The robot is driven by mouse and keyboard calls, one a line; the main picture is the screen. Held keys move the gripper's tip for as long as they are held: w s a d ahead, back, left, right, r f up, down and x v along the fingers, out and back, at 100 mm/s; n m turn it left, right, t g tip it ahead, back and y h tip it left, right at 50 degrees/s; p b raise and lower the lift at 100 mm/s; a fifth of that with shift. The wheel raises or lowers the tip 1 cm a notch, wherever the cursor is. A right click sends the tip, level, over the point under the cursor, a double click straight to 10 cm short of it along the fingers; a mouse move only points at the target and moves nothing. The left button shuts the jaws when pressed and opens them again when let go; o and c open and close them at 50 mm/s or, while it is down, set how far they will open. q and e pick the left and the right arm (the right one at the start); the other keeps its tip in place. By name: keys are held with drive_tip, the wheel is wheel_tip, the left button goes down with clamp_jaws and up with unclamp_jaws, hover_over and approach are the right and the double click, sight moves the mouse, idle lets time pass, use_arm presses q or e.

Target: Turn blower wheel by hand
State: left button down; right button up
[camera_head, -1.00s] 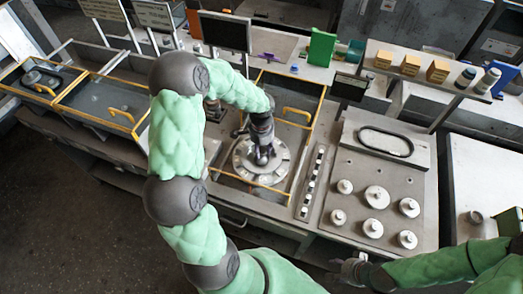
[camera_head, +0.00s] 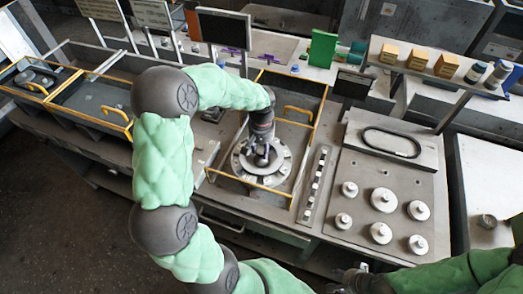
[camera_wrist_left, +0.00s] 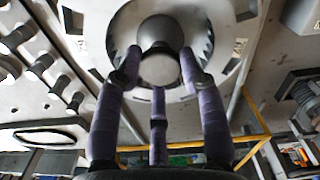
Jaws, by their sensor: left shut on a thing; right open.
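The blower wheel (camera_head: 283,166) is a round, light grey disc with dark slots around its rim. It lies flat inside the yellow-railed bay in the middle of the bench. My left gripper (camera_head: 263,158) comes down from above onto its centre. In the left wrist view, purple-grey fingers (camera_wrist_left: 160,88) close around the round central hub (camera_wrist_left: 160,69), and the disc (camera_wrist_left: 128,32) spreads out behind it. The gripper hides part of the hub in the head view. My right gripper (camera_head: 350,281) is low at the bottom edge, away from the wheel, partly cut off, and its fingers are unclear.
Yellow rails (camera_head: 250,186) border the bay closely. To the right are a strip of small knobs (camera_head: 314,185) and a plate with several round grey knobs (camera_head: 383,200). A shelf with small boxes (camera_head: 418,57) stands at the back right. The dark floor at lower left is clear.

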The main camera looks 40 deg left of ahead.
sight(262, 150)
use_arm(q)
drive_tip(key=n+b, duration=0.2)
drive_tip(key=n, duration=0.3)
drive_tip(key=shift+n, duration=0.3)
idle(0.4)
drive_tip(key=c, duration=0.7)
unclamp_jaws()
drive_tip(key=shift+c, duration=0.2)
wheel_tip(262, 150, up, 12)
